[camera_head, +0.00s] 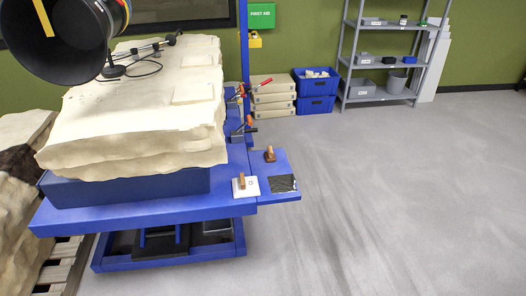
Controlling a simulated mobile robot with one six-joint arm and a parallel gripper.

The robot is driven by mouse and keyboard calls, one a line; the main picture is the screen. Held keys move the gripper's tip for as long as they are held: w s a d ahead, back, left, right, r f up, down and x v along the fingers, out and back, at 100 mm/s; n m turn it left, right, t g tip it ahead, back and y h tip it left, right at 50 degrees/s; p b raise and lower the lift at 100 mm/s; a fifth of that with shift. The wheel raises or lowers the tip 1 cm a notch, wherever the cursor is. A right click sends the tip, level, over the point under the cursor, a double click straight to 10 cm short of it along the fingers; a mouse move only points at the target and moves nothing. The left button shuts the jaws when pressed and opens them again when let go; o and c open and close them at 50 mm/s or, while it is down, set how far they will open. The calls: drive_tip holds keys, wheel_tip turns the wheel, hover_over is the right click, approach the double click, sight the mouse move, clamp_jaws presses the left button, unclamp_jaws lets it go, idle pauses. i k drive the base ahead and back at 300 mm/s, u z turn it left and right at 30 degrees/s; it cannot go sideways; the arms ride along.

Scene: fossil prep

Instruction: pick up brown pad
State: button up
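A small brown item (270,155) sits on the blue side shelf (262,170) at the right end of the blue lift table. It has a darker base with a lighter upright part, and may be the brown pad; it is too small to tell for sure. A tan upright piece (242,181) stands on a white pad (250,189) near the table's front right corner. A dark flat textured pad (283,183) lies on the shelf's front part. My gripper is not in view.
A large pale plaster-like block (140,110) covers most of the blue table (110,212). Red-handled clamps (245,127) line its right side. A black hood (65,45) hangs at upper left. The floor at right is clear.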

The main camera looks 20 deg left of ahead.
sight(271, 157)
drive_tip(key=u, duration=0.6)
drive_tip(key=i, duration=0.95)
drive_tip(key=u, duration=0.35)
